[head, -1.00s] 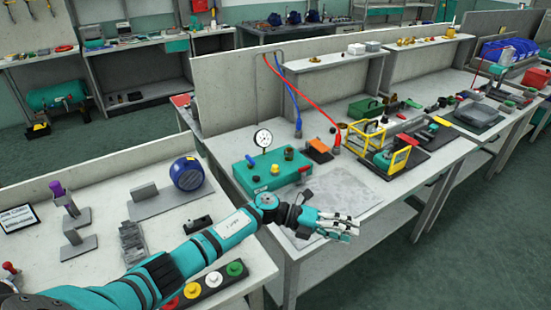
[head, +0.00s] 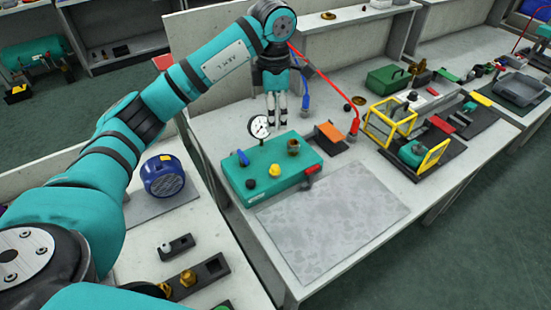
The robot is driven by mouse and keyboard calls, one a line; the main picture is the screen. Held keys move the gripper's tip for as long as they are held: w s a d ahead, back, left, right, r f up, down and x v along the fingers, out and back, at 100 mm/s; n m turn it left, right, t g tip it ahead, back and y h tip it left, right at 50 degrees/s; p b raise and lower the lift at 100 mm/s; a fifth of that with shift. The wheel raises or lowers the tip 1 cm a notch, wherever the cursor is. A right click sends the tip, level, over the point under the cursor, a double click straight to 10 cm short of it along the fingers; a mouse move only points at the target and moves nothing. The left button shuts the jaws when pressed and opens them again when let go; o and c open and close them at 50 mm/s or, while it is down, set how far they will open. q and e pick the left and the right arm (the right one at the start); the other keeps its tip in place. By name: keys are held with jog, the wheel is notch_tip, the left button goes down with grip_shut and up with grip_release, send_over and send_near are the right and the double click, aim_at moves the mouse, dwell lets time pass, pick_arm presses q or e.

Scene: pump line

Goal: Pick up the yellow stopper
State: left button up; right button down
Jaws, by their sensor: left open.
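The small rounded yellow stopper (head: 275,170) sits on top of the teal box (head: 253,183), between a black knob and a brass fitting. My left gripper (head: 277,122) points straight down above the box's back edge in the picture. Its fingers are slightly apart, with nothing seen between them. My right gripper is not in view.
A dial gauge (head: 259,127), a blue lever (head: 243,157) and a brass fitting (head: 293,146) rise from the box close to the stopper. A red-handled valve (head: 312,170) is at its right end. A bare grey mat (head: 335,220) lies in front.

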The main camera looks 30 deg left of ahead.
pick_arm(q)
jog(key=p, duration=0.3)
send_over(275, 167)
jog(key=f, duration=1)
jog(key=shift+w+a+f, duration=0.25)
jog(key=shift+w+f, duration=0.05)
jog(key=shift+f, duration=0.55)
jog(key=shift+s+d+f+p, duration=0.1)
jog(key=shift+s+f+p, duration=0.1)
jog(key=shift+f+p, duration=0.2)
notch_tip(275, 167, down, 4)
jog(key=shift+d+r+p, duration=0.1)
jog(key=shift+r+p, duration=0.15)
jog(key=shift+p, duration=0.5)
jog(key=shift+f, duration=0.4)
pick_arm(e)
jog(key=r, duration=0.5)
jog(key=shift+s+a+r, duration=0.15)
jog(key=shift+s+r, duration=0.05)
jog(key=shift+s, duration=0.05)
pick_arm(q)
jog(key=shift+c, duration=0.3)
jog(key=c, duration=0.7)
jog(key=shift+c, duration=0.7)
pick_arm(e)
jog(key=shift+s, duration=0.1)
